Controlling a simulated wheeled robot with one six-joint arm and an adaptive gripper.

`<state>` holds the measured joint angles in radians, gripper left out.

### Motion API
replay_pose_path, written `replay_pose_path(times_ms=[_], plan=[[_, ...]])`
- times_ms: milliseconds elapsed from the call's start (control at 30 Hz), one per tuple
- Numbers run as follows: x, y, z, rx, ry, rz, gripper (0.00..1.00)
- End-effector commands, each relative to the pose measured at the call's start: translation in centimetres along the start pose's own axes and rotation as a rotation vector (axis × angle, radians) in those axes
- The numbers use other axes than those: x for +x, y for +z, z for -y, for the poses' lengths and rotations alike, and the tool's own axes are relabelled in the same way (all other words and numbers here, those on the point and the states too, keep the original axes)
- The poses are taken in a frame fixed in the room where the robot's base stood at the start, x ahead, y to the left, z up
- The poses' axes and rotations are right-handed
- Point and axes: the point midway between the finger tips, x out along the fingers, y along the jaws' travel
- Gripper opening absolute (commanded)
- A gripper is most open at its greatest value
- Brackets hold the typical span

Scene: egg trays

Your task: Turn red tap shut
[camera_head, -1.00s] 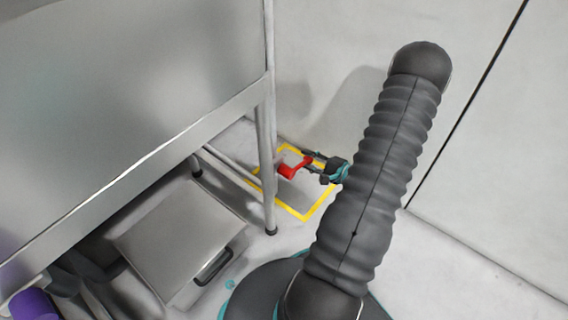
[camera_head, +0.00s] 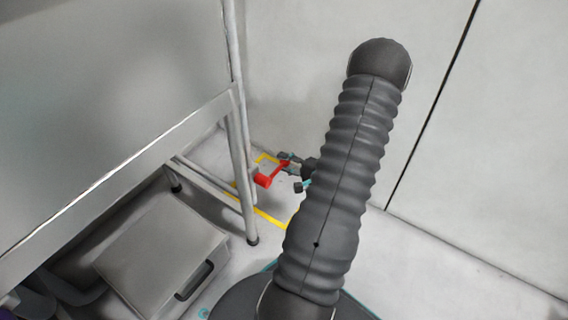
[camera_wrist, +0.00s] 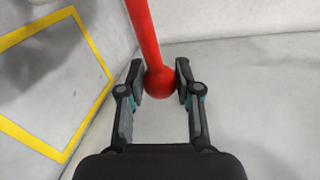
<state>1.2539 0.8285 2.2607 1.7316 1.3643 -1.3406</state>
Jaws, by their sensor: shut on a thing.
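The red tap (camera_head: 264,180) sits low near the wall, just behind the table leg in the head view. Its red lever (camera_wrist: 143,28) runs from the top of the wrist view down to a round knob (camera_wrist: 160,83). My gripper (camera_wrist: 160,90) has its two dark fingers on either side of this knob and is shut on it. In the head view my gripper (camera_head: 291,171) reaches the lever's right end from the right, and my arm hides part of it.
A yellow floor outline (camera_head: 270,218) surrounds the tap area. A steel table (camera_head: 110,175) with a leg (camera_head: 246,205) stands to the left. A grey box with a handle (camera_head: 160,248) lies below it. A pale wall (camera_head: 440,150) stands at right.

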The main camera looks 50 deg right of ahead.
Motion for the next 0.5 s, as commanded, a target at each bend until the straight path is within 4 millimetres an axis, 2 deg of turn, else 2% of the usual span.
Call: replay_pose_path(times_ms=[33,100,133,500], plan=[[0.08,-0.08,0.22,-0.004,-0.004,0.0,0.38],[0.07,-0.07,0.2,-0.004,-0.003,0.0,0.56],[0.06,-0.06,0.19,-0.003,-0.003,0.0,0.59],[-0.45,-0.14,0.1,0.0,-0.003,-0.003,0.59]])
